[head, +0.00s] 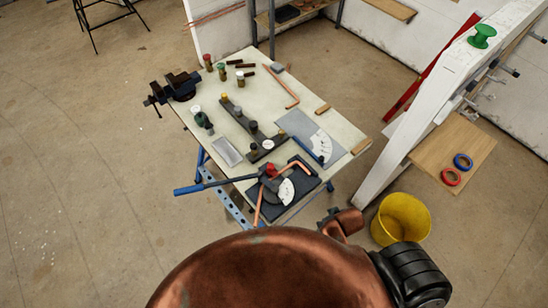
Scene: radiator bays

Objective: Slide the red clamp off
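A small red piece (270,170) sits on a dark pipe bender on the workbench, beside a bent copper pipe (292,168). A long red bar (432,72) leans at a slant behind the white stud frame at the right. Neither of my grippers can be made out in this view. A large copper-brown rounded shape fills the bottom and hides the floor there.
The pale workbench (248,85) carries a black vise (174,87), several small bottles and a dark rail (245,122). A blue bender handle (189,190) sticks out past its left edge. A yellow bucket (403,214) stands on the floor at right.

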